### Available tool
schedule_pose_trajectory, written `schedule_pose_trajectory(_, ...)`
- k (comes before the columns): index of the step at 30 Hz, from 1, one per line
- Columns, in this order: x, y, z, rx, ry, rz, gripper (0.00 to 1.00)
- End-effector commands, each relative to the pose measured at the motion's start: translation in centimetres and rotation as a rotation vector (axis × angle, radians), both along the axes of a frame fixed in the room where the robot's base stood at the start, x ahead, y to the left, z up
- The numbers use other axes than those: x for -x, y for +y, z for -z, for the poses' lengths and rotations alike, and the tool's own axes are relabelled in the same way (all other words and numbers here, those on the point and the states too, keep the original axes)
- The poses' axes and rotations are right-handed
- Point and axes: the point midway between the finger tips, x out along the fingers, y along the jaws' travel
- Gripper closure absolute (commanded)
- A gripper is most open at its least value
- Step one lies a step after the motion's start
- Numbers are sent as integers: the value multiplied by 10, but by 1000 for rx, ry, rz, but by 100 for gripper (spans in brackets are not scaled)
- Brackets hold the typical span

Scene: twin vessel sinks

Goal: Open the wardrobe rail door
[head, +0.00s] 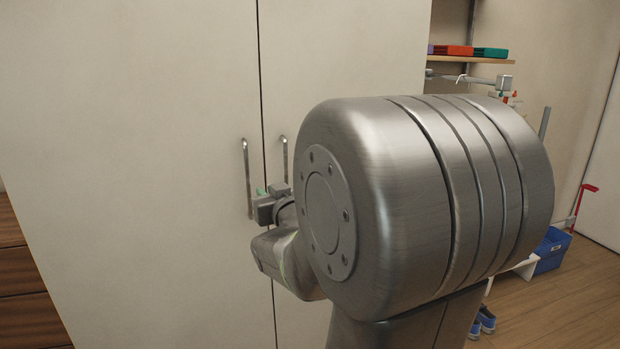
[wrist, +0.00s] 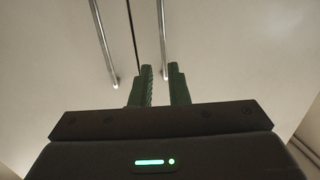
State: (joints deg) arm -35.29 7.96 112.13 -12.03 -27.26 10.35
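A tall pale wardrobe has a left door (head: 130,130) and a right door (head: 340,50), with a thin dark seam between them. Both look shut. The left door has a vertical metal bar handle (head: 247,180), also in the wrist view (wrist: 103,45). The right door has a similar handle (head: 285,158), also in the wrist view (wrist: 162,35). My gripper (wrist: 161,72) points at the doors with its green fingers apart. The right handle's lower end appears between the fingertips; I cannot tell how deep. In the head view my arm hides part of the right door.
Brown wooden drawers (head: 25,285) stand at the left. At the right are a shelf (head: 480,60) with coloured items, a rail (head: 455,78), a blue bin (head: 552,250) and blue shoes (head: 485,320) on the wooden floor. Free floor (head: 570,310) shows at the lower right.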

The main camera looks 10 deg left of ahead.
Motion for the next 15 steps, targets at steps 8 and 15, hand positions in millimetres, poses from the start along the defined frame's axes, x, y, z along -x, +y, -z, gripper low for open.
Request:
schedule_pose_trajectory(8,-8,26,-10,-41,-45,-37,85)
schedule_pose_trajectory(15,-38,53,-9,-39,-43,-36,85)
